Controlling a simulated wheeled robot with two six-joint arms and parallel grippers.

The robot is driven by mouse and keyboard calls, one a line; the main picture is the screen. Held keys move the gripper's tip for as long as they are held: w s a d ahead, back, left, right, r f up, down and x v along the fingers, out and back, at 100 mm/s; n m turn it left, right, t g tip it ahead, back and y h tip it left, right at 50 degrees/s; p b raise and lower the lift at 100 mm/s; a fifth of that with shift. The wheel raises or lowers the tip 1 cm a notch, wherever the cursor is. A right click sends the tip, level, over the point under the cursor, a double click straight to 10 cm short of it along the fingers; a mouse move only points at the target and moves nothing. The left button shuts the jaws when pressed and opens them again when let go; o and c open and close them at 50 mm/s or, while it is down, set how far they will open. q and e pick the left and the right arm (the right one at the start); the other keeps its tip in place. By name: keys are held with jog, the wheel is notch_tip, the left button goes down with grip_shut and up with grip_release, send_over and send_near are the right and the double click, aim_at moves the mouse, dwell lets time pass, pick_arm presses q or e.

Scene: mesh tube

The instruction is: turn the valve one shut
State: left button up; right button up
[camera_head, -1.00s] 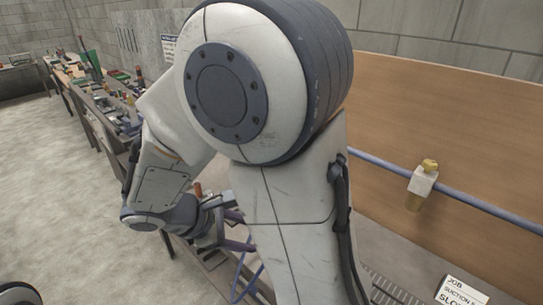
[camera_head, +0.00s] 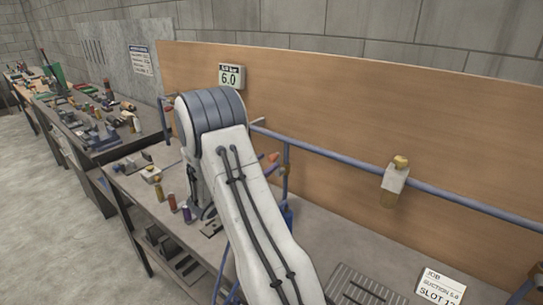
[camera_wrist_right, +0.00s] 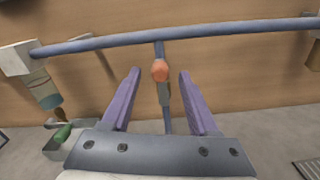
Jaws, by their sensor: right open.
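A valve with an orange-red knob (camera_wrist_right: 160,70) sits on an upright blue pipe (camera_wrist_right: 167,118) below a horizontal blue pipe (camera_wrist_right: 200,32) in the right wrist view. In the head view the orange knob (camera_head: 272,157) shows just right of my arm. No label shows which valve is number one. My right gripper (camera_wrist_right: 159,73) is open, its purple fingers on either side of the knob in the picture, with gaps on both sides. I cannot tell how deep the knob lies between them. My arm hides most of this gripper in the head view. My left gripper is out of view.
A white fitting with a yellow top (camera_head: 396,178) hangs on the pipe to the right. A job card (camera_head: 441,287) lies on the bench. Small coloured bottles (camera_head: 172,203) stand left of my arm.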

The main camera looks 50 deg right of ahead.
aim_at(270, 160)
jog(key=shift+w+d+p, duration=0.15)
jog(key=shift+d+p, duration=0.25)
jog(key=shift+d, duration=1.3)
grip_shut()
